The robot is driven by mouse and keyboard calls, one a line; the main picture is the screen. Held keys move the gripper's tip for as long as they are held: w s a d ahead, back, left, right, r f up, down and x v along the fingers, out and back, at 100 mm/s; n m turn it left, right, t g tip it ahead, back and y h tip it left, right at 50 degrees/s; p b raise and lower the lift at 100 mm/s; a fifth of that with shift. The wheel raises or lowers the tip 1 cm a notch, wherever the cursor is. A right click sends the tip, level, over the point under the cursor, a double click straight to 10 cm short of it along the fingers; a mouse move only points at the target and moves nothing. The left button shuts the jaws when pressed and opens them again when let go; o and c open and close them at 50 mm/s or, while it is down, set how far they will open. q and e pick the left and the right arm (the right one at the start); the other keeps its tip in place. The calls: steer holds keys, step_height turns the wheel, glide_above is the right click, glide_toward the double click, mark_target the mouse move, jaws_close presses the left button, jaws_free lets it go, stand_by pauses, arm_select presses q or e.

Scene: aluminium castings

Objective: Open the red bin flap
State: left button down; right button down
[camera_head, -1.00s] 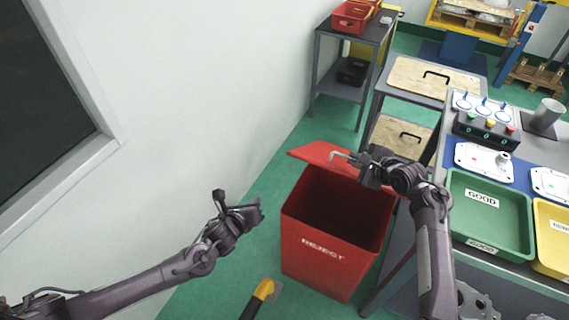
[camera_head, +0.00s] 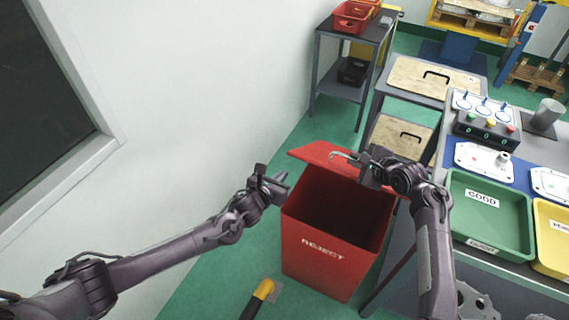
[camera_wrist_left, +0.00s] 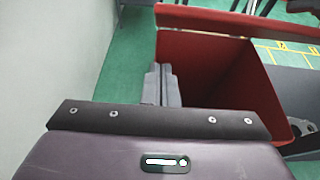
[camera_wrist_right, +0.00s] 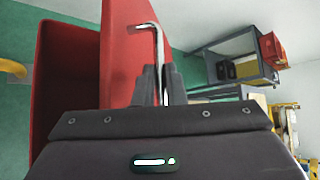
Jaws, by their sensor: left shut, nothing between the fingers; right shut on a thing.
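The red bin (camera_head: 325,248) marked REJECT stands on the floor with its mouth open; it also shows in the left wrist view (camera_wrist_left: 205,65). Its red flap (camera_head: 318,152) is raised at the back edge and shows in the right wrist view (camera_wrist_right: 126,50). My right gripper (camera_head: 366,166) is over the bin's back right corner, shut on a bent metal hook tool (camera_wrist_right: 155,40) whose tip is by the flap; I cannot tell if they touch. My left gripper (camera_head: 278,180) is shut and empty at the bin's upper left edge, and shows in the left wrist view (camera_wrist_left: 162,85).
The workbench with the green GOOD tray (camera_head: 485,245) and yellow tray (camera_head: 553,262) stands right of the bin. A grey shelf (camera_head: 345,85) and wooden-topped cabinet (camera_head: 408,75) are behind. A yellow-ended black bar (camera_head: 262,290) is in front left. The wall bounds the left.

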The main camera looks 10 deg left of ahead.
arm_select(q)
steer(key=shift+w+d+r, duration=0.25)
steer(key=shift+w+r, duration=0.4)
steer(key=shift+r, duration=0.15)
steer(key=shift+w+d+r, duration=0.2)
steer(key=shift+w+r, duration=0.4)
steer(key=shift+r, duration=0.2)
